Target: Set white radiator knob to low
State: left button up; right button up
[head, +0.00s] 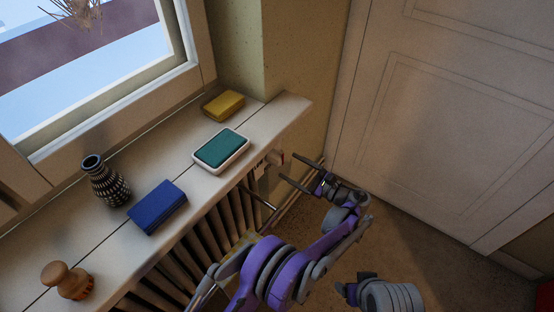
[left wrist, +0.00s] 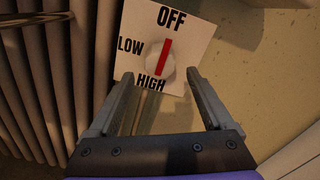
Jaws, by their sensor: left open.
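The white radiator knob (left wrist: 160,62) is round with a red bar and sits on a white plate (left wrist: 192,32). The plate reads OFF at the top, LOW at the left and HIGH at the bottom. The red bar lies roughly along the OFF–HIGH line, tilted slightly. In the head view the knob (head: 274,157) is small, at the radiator's right end below the sill. My left gripper (head: 288,168) is open beside it. In the left wrist view the left gripper's fingers (left wrist: 159,76) point at the knob, one to each side, with nothing held.
The radiator (head: 215,229) runs below the window sill (head: 285,112). On the sill are a teal-topped dish (head: 221,149), a yellow block (head: 223,105), a blue box (head: 158,207), a patterned vase (head: 106,182) and a wooden object (head: 67,281). A door (head: 450,110) stands at right.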

aim_at(283, 162)
pick_arm(q)
jog(key=x, duration=0.6)
jog(key=shift+w+b, duration=0.1)
jog(key=shift+b, duration=0.2)
jog(key=shift+c, duration=0.2)
grip_shut()
